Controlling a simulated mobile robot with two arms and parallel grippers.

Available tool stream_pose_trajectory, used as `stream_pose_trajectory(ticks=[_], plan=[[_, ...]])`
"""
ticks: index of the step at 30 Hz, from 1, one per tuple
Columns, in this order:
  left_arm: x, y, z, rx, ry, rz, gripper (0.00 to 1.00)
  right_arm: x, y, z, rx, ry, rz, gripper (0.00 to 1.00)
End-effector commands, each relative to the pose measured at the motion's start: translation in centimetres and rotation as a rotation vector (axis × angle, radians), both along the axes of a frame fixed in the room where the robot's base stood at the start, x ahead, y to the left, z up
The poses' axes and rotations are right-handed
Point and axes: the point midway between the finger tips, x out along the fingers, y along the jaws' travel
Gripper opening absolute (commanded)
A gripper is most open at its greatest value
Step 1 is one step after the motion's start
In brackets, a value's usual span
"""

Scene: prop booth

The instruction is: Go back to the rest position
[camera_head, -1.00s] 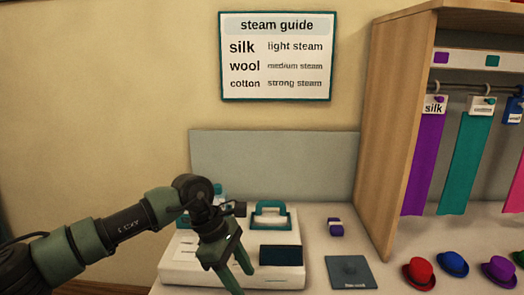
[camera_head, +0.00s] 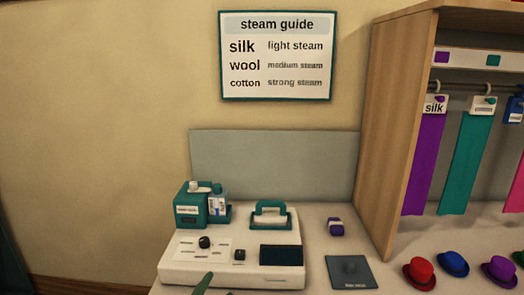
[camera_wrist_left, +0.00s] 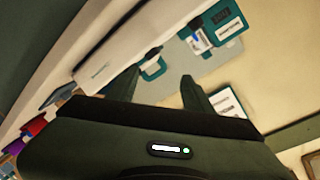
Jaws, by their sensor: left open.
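My left gripper (camera_wrist_left: 160,78) shows in the left wrist view with its two dark fingers apart and nothing between them. In the head view only a thin green tip, likely of this gripper (camera_head: 203,284), shows at the bottom edge, in front of the white steam station (camera_head: 185,272). The rest of the left arm is out of the head view. The station carries a black knob (camera_head: 204,242), a teal-handled iron-like piece (camera_head: 270,213) and a dark panel (camera_head: 281,255). My right gripper is in neither view.
A teal box (camera_head: 190,210) stands at the station's back left. Several small hats, one red (camera_head: 419,273), sit before a wooden rack (camera_head: 400,120) with hanging cloths. A steam guide hangs on the wall.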

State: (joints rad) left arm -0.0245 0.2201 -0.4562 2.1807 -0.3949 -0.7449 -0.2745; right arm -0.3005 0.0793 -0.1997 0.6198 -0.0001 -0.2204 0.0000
Motion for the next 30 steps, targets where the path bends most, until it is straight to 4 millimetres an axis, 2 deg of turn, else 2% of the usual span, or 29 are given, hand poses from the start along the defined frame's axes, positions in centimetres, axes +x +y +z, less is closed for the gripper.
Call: stream_pose_trajectory(ticks=[1, 3, 6, 9, 15, 22, 30], plan=[[-2.0, 1.9, -3.2, -0.069, 0.134, 0.063, 0.51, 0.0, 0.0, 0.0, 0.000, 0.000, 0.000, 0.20], [-4.9, 4.1, -7.0, -0.153, 0.308, 0.150, 0.51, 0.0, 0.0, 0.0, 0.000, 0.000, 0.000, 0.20], [-9.5, 6.4, -11.4, -0.246, 0.521, 0.256, 0.51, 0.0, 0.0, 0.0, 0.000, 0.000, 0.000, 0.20], [-13.6, 7.8, -14.1, -0.308, 0.679, 0.337, 0.51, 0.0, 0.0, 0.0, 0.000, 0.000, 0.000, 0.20], [-20.5, 9.4, -17.3, -0.386, 0.914, 0.461, 0.51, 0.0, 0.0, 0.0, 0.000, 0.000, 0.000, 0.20], [-27.5, 10.5, -19.1, -0.440, 1.128, 0.578, 0.51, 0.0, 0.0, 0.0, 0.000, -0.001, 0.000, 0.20], [-25.9, 10.1, -25.8, -0.426, 1.153, 0.580, 0.51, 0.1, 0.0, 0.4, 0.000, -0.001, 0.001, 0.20]])
